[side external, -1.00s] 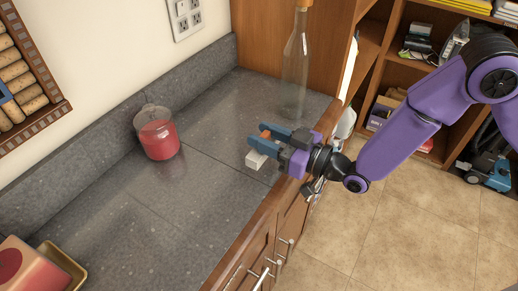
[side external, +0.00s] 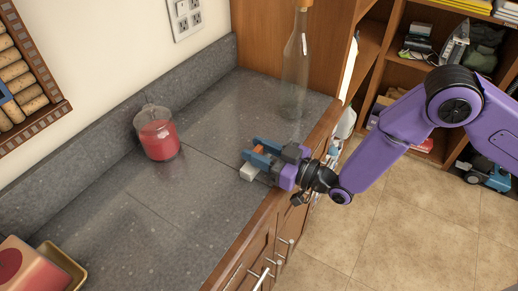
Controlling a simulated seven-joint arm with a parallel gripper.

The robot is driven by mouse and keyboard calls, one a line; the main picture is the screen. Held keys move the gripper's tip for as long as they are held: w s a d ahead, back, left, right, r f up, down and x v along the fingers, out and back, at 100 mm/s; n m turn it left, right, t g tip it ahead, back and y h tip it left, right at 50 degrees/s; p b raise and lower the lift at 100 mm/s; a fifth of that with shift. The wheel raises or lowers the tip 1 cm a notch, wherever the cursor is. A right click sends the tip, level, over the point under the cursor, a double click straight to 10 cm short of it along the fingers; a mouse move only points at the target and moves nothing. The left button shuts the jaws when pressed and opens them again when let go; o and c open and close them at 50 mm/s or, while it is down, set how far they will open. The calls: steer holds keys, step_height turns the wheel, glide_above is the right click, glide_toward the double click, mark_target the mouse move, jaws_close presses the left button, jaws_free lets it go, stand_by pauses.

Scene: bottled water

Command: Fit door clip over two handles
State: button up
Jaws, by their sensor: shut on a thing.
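My gripper (side external: 254,155), with blue fingers, is low over the counter near its front edge. It is shut on a small piece, apparently the door clip: orange (side external: 258,150) shows between the fingers. A white block (side external: 249,172) shows just below the near finger; I cannot tell whether it joins the orange part. Metal handles (side external: 287,241) stand out from the wooden cabinet doors (side external: 258,246) under the counter, below and apart from the gripper. Their full shape is partly hidden by the steep view.
The grey counter (side external: 190,205) is mostly clear. A red-filled glass jar (side external: 158,138) stands near the wall, and a tall clear bottle (side external: 295,75) at the back. A red box (side external: 32,265) sits front left. Open floor (side external: 400,235) lies right of the cabinets.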

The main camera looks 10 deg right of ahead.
steer(key=o, duration=1)
steer(key=shift+r, duration=0.15)
steer(key=v, duration=1.2)
steer(key=s+d+r+n+g+h, duration=0.1)
steer(key=s+d+r+g+h, duration=0.2)
steer(key=s+d, duration=0.4)
steer(key=s+d+r+n+g+h, duration=0.1)
steer(key=s+d+r+g+h, duration=0.2)
steer(key=d, duration=0.9)
steer(key=s+d+r+n+g+h, duration=0.1)
steer(key=s+d+r+g+h, duration=0.3)
steer(key=s+d, duration=0.5)
steer(key=shift+s+d+n+g+h, duration=0.15)
steer(key=shift+s+d+g+h, duration=0.05)
steer(key=shift+s+g+h, duration=0.45)
steer(key=shift+s+d+n+g+h, duration=0.15)
steer(key=shift+s+d+g+h, duration=0.05)
steer(key=shift+s+g+h, duration=0.4)
steer(key=shift+w, duration=0.15)
